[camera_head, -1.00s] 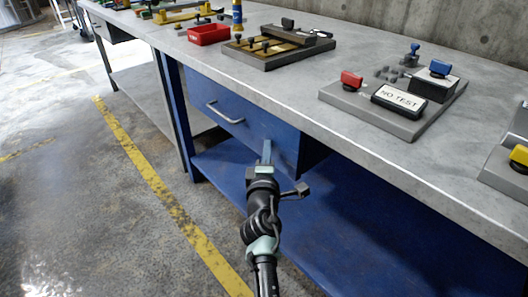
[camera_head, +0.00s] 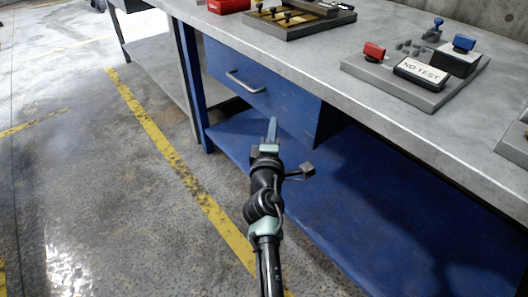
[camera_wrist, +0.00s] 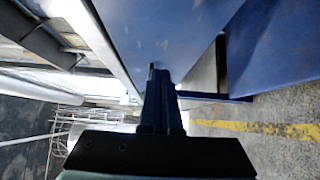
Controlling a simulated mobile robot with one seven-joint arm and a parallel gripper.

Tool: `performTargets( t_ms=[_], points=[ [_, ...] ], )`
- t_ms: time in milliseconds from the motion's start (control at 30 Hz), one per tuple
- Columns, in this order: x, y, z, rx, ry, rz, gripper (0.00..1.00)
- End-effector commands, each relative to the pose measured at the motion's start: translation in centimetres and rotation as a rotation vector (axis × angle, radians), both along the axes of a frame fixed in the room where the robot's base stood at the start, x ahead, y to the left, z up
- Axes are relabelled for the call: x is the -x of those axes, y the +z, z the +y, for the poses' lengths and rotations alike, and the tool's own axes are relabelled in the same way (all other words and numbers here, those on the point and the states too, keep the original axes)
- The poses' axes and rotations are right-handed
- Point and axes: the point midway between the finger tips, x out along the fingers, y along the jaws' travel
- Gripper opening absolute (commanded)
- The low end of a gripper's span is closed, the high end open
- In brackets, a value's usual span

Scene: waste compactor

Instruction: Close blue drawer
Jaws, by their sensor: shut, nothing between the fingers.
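The blue drawer (camera_head: 285,98) hangs under the grey worktop and has a silver bar handle (camera_head: 246,82) on its front. How far it stands out is hard to tell from this angle. My gripper (camera_head: 272,128) is shut and empty, below and right of the handle in the head view, overlapping the drawer's lower edge. I cannot tell whether it touches the drawer. In the wrist view my shut fingers (camera_wrist: 161,95) point ahead alongside a large blue surface (camera_wrist: 185,35), probably the drawer front.
The worktop (camera_head: 320,55) holds a grey block labelled "NO TEST" (camera_head: 420,72), a tray with brass parts (camera_head: 290,20) and a red bin (camera_head: 228,5). A blue lower shelf (camera_head: 370,200) lies beneath. A yellow floor line (camera_head: 165,150) crosses open concrete at left.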

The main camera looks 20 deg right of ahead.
Motion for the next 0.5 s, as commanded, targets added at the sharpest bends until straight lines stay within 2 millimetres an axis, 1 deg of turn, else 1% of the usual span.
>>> performTargets(
  t_ms=[33, 300, 500],
  points=[
    [1.0, 0.3, 0.4, -0.001, 0.000, 0.003, 0.00],
    [5.1, 0.1, 2.7, -0.001, 0.003, 0.003, 0.00],
    [7.1, 0.0, 3.8, -0.001, 0.004, 0.002, 0.00]
  ],
)
